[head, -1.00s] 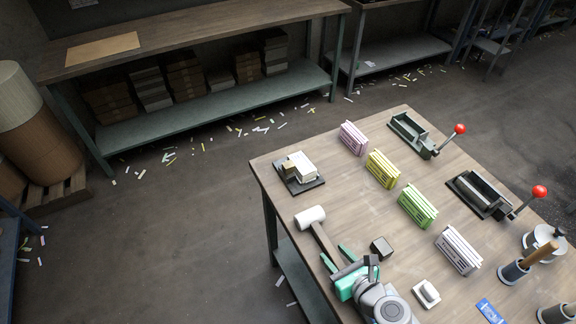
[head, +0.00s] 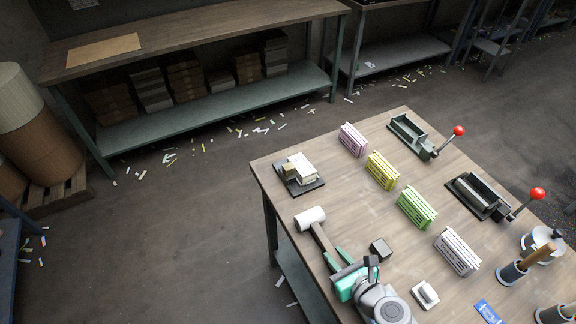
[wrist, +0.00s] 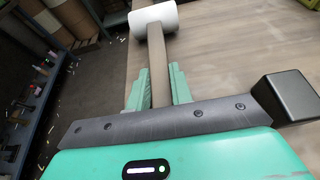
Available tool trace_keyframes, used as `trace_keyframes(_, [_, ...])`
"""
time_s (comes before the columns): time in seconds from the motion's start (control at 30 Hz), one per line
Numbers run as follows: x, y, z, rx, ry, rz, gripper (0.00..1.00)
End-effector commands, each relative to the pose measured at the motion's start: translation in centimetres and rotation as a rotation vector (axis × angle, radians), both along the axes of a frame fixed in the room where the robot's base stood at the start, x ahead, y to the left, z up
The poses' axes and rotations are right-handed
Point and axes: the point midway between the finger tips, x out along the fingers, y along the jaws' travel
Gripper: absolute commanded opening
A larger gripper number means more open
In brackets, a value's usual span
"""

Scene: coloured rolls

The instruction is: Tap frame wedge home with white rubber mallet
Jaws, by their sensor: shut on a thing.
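The white rubber mallet has a white head (head: 310,217) and a wooden handle (head: 323,240). My gripper (head: 335,256) is shut on the handle, with green fingers on either side. In the wrist view, the white head (wrist: 153,19) is beyond the fingers and the handle (wrist: 157,65) runs down between them. A dark plate (head: 313,185) behind the mallet bears a pale block (head: 301,167) and a small tan piece (head: 289,168). I cannot tell for certain which piece is the frame wedge.
A dark block (head: 381,248) stands right of my gripper, with a small white item (head: 425,294) nearer. Pink, yellow, green and lilac stacks (head: 457,252) line the middle. Two dark fixtures with red-knobbed levers (head: 538,194) stand at right.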

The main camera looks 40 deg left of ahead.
Motion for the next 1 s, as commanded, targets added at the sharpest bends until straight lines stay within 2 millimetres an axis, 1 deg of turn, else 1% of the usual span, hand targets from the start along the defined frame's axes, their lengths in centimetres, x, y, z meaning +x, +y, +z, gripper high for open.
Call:
trace_keyframes(0.03, [0.0,0.0,1.3,0.002,-0.002,0.0,0.0])
trace_keyframes(0.47, [0.0,0.0,5.6,0.002,-0.002,0.0,0.0])
trace_keyframes(0.87, [0.0,0.0,5.4,0.001,-0.002,-0.001,0.0])
trace_keyframes(1.0, [-0.2,0.1,5.8,-0.01,-0.033,0.015,0.0])
